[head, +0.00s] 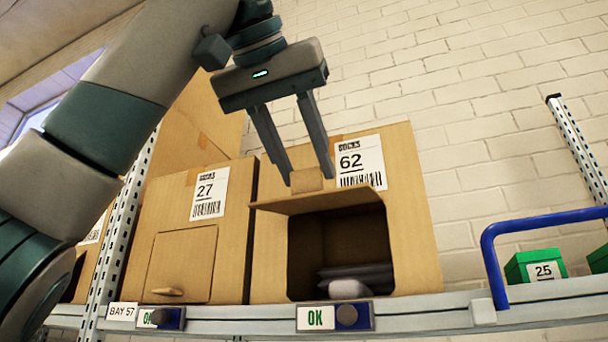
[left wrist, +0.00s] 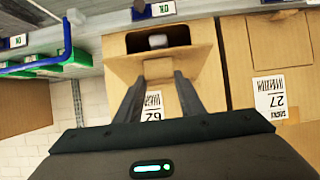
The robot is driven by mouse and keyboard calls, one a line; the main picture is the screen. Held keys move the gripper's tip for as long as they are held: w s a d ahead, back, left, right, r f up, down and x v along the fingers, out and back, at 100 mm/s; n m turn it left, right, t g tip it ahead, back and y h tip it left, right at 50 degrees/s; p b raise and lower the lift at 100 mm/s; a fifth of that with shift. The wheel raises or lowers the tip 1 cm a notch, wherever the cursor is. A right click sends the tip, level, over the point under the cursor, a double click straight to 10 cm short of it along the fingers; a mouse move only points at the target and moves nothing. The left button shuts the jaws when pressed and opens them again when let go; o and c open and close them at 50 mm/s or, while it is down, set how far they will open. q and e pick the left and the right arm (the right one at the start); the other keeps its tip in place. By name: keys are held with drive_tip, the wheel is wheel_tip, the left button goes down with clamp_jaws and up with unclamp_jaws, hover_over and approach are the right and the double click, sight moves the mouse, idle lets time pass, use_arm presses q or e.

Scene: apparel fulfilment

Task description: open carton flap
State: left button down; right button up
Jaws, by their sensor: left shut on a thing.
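The carton marked 62 (head: 412,215) stands on the shelf with its front flap (head: 318,200) raised and sticking out above a dark opening. Folded dark items and a pale item (head: 348,288) lie inside the opening. My left gripper (head: 309,182) comes down from above and is shut on the small tab (head: 306,180) at the flap's outer edge. In the left wrist view, upside down, the tab (left wrist: 158,69) lies between the fingers, with the flap (left wrist: 150,61) and opening beyond. My right gripper is not in view.
A carton marked 27 (head: 236,232) with a closed flap stands to the left. The shelf rail (head: 420,308) carries an OK tag (head: 315,318). A blue bar (head: 492,250) and green boxes (head: 532,266) are at the right.

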use_arm(q)
drive_tip(key=shift+w+r+g+p, duration=0.1)
drive_tip(key=shift+r+g+p, duration=0.2)
drive_tip(key=shift+r+g, duration=0.15)
drive_tip(key=shift+r, duration=0.15)
drive_tip(key=shift+w+r+g+p, duration=0.1)
drive_tip(key=shift+r+g+p, duration=0.15)
drive_tip(key=shift+g+p, duration=0.25)
drive_tip(key=shift+d+y, duration=0.1)
drive_tip(key=shift+y, duration=0.2)
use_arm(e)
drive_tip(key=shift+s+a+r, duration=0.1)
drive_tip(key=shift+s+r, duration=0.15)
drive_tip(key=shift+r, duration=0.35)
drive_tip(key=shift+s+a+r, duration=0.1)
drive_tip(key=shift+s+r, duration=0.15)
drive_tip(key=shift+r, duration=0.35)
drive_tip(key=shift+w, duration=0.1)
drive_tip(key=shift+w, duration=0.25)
